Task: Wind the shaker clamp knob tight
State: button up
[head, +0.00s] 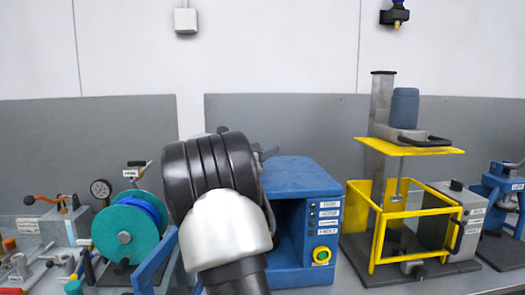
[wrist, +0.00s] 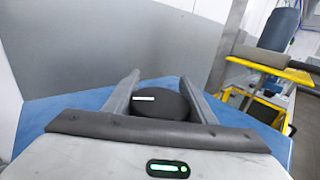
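The clamp knob (wrist: 160,103) is a dark round disc with a white line on it, in the middle of the wrist view. My gripper (wrist: 160,75) has one finger on each side of the knob. The knob fills the gap, and both fingers appear to touch its sides. The blue shaker housing (head: 300,176) stands on the bench in the head view, with labelled buttons and a yellow-ringed button on its front. Its blue top (wrist: 45,108) lies below the knob in the wrist view.
Right of the shaker stands a yellow-framed agitator (head: 413,212) with a grey column. Left are a teal reel (head: 125,232), a pressure gauge (head: 101,189) and small levers. A grey panel (wrist: 115,45) rises behind the knob. A blue device (head: 505,190) stands at far right.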

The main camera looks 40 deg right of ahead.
jog(key=shift+c, duration=0.5)
jog(key=shift+r+g+p, duration=0.2)
jog(key=shift+g+p, duration=0.2)
jog(key=shift+p, duration=0.4)
jog(key=shift+s+r+m+g+p, duration=0.1)
jog(key=shift+m+g+p, duration=0.2)
jog(key=shift+m+p, duration=0.25)
jog(key=g+p, duration=0.1)
jog(key=m+p, duration=0.1)
jog(key=p, duration=0.1)
jog(key=shift+s+r+g+h, duration=0.15)
jog(key=shift+s+g+h, duration=0.1)
jog(key=shift+g+h, duration=0.15)
jog(key=m+g+p, duration=0.1)
jog(key=p, duration=0.1)
jog(key=m+g+p, duration=0.1)
jog(key=g+p, duration=0.1)
jog(key=shift+s+d+p, duration=0.1)
jog(key=shift+s+p, duration=0.2)
jog(key=shift+s, duration=0.05)
jog(key=g+p, duration=0.1)
jog(key=m+g+p, duration=0.2)
jog(key=shift+s+f, duration=0.35)
jog(key=shift+s, duration=0.05)
jog(key=shift+f+g+p, duration=0.1)
jog(key=shift+g+p, duration=0.2)
jog(key=o, duration=1.1)
jog(key=shift+c, duration=0.2)
